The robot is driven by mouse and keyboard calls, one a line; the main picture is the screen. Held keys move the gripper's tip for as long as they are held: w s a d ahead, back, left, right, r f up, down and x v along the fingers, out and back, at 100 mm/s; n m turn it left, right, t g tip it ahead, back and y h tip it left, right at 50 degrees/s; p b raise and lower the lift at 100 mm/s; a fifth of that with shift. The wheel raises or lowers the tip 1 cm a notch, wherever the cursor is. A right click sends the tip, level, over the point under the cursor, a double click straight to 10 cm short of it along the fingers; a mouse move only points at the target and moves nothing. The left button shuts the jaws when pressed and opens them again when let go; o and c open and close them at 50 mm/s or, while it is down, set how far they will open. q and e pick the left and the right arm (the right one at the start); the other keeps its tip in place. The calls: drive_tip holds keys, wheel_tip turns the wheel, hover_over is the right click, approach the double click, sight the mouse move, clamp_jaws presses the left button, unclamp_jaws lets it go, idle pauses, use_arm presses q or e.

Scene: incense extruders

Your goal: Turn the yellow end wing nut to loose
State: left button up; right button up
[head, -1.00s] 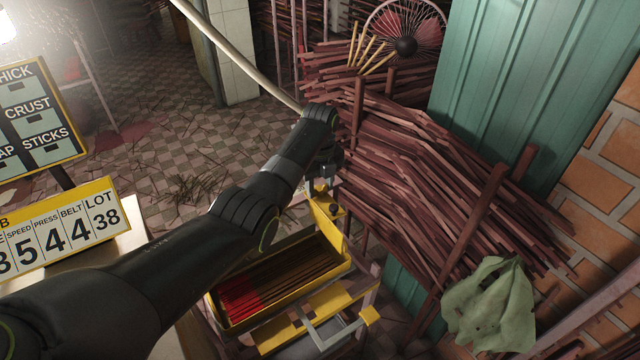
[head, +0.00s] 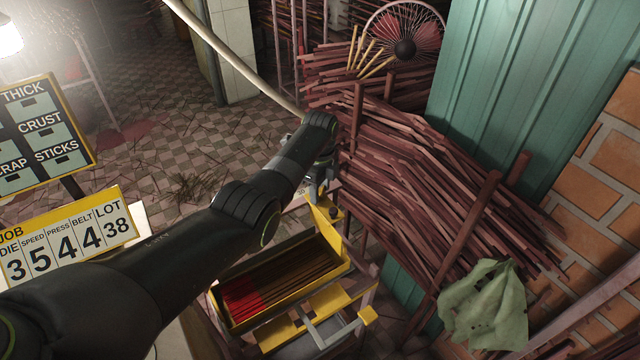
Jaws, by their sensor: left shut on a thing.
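My left arm reaches from the lower left to the middle of the head view. Its gripper (head: 318,190) points down at the far end of a yellow machine part (head: 328,225), beside a small dark knob. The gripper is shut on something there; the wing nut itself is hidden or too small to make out. The yellow tray (head: 345,266) of the machine stands just below, with red-tipped brown incense sticks (head: 285,282) lying in it. My right gripper is not in view.
A large stack of brown sticks (head: 430,170) rises right behind the gripper. A fan (head: 404,48) stands at the back. A yellow job board (head: 65,235) is at left. A green cloth (head: 485,308) hangs at lower right. Tiled floor (head: 170,130) is open at upper left.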

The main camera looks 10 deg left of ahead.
use_arm(q)
drive_tip(key=n+p, duration=0.1)
drive_tip(key=n, duration=0.1)
drive_tip(key=shift+r+n, duration=0.15)
drive_tip(key=shift+n, duration=0.25)
drive_tip(key=n, duration=0.3)
drive_tip(key=shift+n+p, duration=0.3)
drive_tip(key=shift+p, duration=0.05)
drive_tip(key=n, duration=0.3)
drive_tip(key=shift+n, duration=0.3)
drive_tip(key=n+p, duration=0.1)
drive_tip(key=n, duration=0.2)
drive_tip(key=shift+n, duration=0.4)
drive_tip(key=n, duration=0.5)
drive_tip(key=shift+w, duration=0.1)
drive_tip(key=n, duration=0.5)
drive_tip(key=shift+n, duration=0.3)
drive_tip(key=o, duration=1)
